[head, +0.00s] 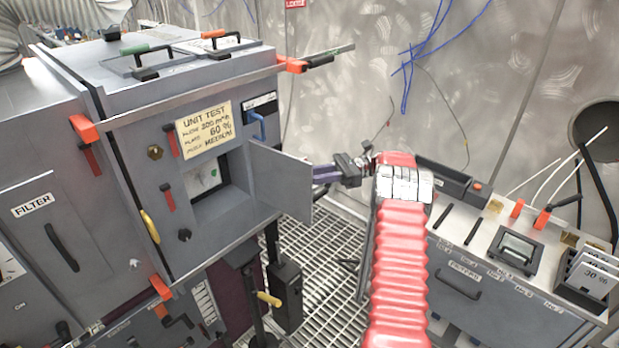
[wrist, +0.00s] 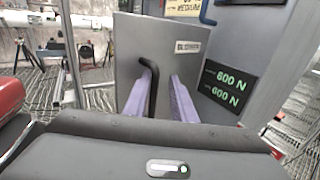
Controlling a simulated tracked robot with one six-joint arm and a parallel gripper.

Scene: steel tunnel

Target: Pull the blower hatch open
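The blower hatch (head: 281,182) is a flat grey door standing swung out from the grey cabinet front (head: 130,150). The recess behind it (head: 208,183) shows, with a pale gauge inside. In the wrist view the hatch (wrist: 190,75) shows its outer face, with a small label and a black bar handle (wrist: 153,78). My gripper (head: 318,173) is on the far side of the hatch, by its free edge. In the wrist view its purple fingers (wrist: 165,88) are apart. The handle lies between them, close to the left finger, with a gap to the right finger.
A bench (head: 490,255) with boxes and cards stands at the right. The cabinet has several knobs, orange latches and a yellow note (head: 205,130). Below the hatch is a black post with a yellow lever (head: 268,298). Grated floor (head: 320,255) lies between cabinet and bench.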

